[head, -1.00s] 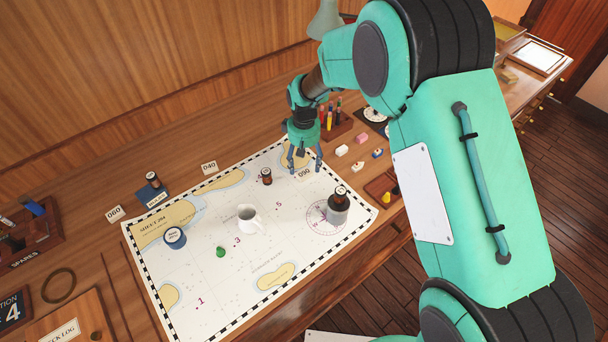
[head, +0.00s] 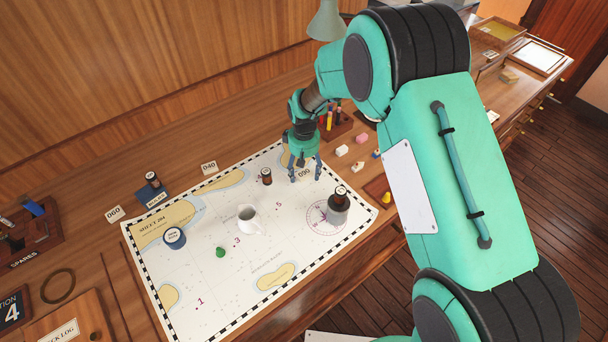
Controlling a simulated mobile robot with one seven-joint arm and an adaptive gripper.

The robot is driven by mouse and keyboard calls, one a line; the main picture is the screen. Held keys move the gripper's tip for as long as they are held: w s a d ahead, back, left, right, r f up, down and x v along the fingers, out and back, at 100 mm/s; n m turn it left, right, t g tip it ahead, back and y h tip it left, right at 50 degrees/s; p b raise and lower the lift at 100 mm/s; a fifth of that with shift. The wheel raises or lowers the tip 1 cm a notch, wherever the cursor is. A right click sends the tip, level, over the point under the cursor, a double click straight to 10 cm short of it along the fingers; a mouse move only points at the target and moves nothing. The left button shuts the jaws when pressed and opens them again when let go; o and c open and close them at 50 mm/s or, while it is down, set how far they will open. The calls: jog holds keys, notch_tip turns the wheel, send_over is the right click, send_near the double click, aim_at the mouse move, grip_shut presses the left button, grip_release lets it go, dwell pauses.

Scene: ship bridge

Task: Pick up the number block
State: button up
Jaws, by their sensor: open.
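A small white number block marked 090 (head: 304,174) is at the upper right part of the chart. My gripper (head: 306,179) points down over it with its fingers spread, one to each side of the block in the picture. Whether the fingers touch the block cannot be told. Two similar white number blocks, 040 (head: 209,168) and 060 (head: 114,213), sit on the desk along the chart's far edge.
Small coloured blocks (head: 342,151) lie right of my gripper.

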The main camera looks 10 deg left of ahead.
aim_at(304, 173)
jog(key=c, duration=1.2)
notch_tip(304, 173, up, 10)
dwell(0.5)
